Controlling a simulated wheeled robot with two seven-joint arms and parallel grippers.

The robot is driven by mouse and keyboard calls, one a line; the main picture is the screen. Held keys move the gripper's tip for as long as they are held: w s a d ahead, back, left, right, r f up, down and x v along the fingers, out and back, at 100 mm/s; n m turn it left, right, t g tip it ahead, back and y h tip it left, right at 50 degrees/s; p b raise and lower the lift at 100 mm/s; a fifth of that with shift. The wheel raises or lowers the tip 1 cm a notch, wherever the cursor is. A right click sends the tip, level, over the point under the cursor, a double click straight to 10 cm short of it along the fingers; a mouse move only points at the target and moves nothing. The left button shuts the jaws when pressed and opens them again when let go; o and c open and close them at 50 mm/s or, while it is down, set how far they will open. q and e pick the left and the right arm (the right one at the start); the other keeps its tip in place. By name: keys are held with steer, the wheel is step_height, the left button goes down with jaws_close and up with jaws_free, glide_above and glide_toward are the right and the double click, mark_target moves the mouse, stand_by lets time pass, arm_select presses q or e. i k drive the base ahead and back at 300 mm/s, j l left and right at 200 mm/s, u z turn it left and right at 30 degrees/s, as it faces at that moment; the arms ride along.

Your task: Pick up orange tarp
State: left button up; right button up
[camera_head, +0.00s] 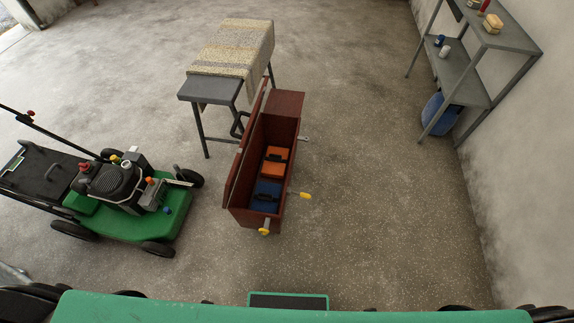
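An orange folded item (275,161), which looks like the orange tarp, lies inside an open, long dark-red box (285,103). A blue item (266,195) with a dark part on top lies in the same box, just in front of the orange one. The box walls partly hide the lower sides of both. Neither of my grippers can be made out.
A green mower (120,225) stands at the left. A grey table (209,90) with a speckled cloth (236,48) stands behind the box. A metal shelf (466,78) stands by the right wall, with a blue container (437,113) below. The floor right of the box is clear.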

mark_target(275, 163)
steer(key=i+l, duration=0.15)
steer(key=l, duration=0.2)
steer(key=i+l+u, duration=0.15)
steer(key=l, duration=0.6)
steer(key=i+l+u, duration=0.1)
steer(key=l, duration=0.3)
steer(key=i+l, duration=0.2)
steer(key=l, duration=0.15)
steer(key=i+l+u, duration=0.2)
steer(key=i+l, duration=0.15)
steer(key=i, duration=0.2)
steer(key=i+l+u, duration=0.15)
steer(key=i+l, duration=0.25)
steer(key=i, duration=0.15)
steer(key=i+j+u, duration=0.15)
steer(key=i+j, duration=0.3)
steer(key=j, duration=0.1)
